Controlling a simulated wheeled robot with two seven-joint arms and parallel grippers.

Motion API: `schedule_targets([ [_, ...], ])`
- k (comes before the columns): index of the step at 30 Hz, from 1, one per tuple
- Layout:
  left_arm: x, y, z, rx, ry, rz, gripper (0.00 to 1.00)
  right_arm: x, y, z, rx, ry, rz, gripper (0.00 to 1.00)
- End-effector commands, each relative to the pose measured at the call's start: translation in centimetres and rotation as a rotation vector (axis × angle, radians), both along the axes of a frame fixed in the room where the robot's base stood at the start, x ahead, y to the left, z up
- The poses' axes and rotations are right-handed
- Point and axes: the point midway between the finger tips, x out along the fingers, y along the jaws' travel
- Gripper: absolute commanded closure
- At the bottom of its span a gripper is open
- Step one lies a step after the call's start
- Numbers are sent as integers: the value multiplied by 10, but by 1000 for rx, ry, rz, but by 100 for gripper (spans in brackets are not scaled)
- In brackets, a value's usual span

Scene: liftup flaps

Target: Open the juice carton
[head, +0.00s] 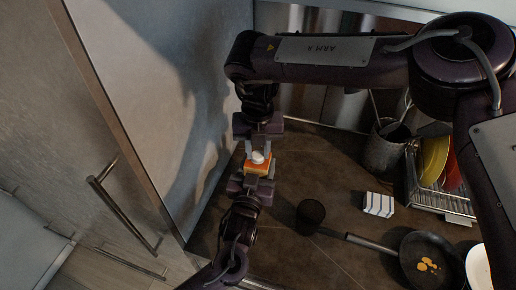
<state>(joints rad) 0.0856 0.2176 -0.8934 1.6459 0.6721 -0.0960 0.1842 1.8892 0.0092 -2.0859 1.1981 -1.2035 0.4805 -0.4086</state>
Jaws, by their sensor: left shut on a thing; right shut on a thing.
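The juice carton (260,170), orange with a white cap (258,157) on top, is between my two grippers. My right gripper (257,149) comes from the far side, with its pale fingers on either side of the carton's top near the cap. It is shut on the carton; whether the fingers touch the cap itself I cannot tell. My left gripper (258,181) comes from the near side and is shut on the carton's lower part. Its fingertips are mostly hidden. The carton's underside is hidden too.
Dark counter (320,165) lies around the carton, bounded by a wall at left. To the right are a dark round cup (310,212), a striped box (379,204), a frying pan (428,258), a utensil holder (384,150) and a dish rack (440,204) with plates.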

Motion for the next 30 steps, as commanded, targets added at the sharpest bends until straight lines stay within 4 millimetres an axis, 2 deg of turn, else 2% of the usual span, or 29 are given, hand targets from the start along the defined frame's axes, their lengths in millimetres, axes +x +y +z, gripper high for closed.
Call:
schedule_targets([
  [14, 0, 0, 1, -2, -3, -1, 100, 3, -1, 2, -7, -7, 1154, 100],
  [24, -1, -1, 1, -3, -3, -2, 100, 3, -1, 3, -10, -5, 2043, 100],
  [27, -1, -1, 1, -3, -3, -2, 100, 3, -1, 3, -11, -5, 2251, 100],
  [30, -1, -1, 1, -3, -3, -3, 100, 3, -1, 3, -8, -4, 2383, 100],
])
